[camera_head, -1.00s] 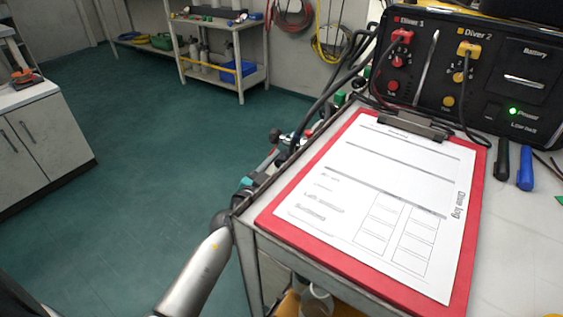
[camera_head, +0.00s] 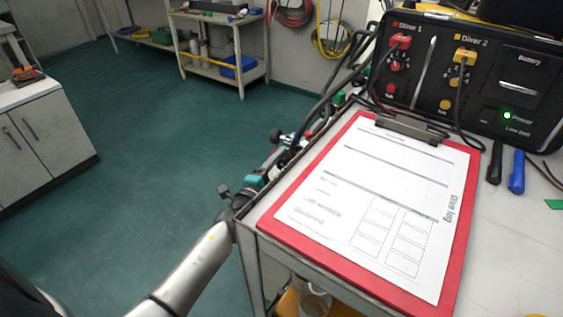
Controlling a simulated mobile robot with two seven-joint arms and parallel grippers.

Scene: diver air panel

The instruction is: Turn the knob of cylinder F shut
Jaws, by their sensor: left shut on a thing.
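My left arm comes in from the bottom left. Its dark left gripper (camera_head: 243,195) is at the left edge of the bench, largely hidden by the wrist and the bench corner. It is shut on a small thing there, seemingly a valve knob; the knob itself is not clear. A row of valve fittings (camera_head: 281,139) with dark knobs and a teal part (camera_head: 255,180) runs along that side of the bench. I cannot read which one belongs to cylinder F. My right gripper is not in view.
A red clipboard (camera_head: 270,239) with a dive log lies on the bench top. A black diver panel (camera_head: 480,75) with hoses stands behind it, next to black and blue markers (camera_head: 517,172). Open green floor (camera_head: 140,150) lies left, with a shelf cart (camera_head: 215,22) at the back.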

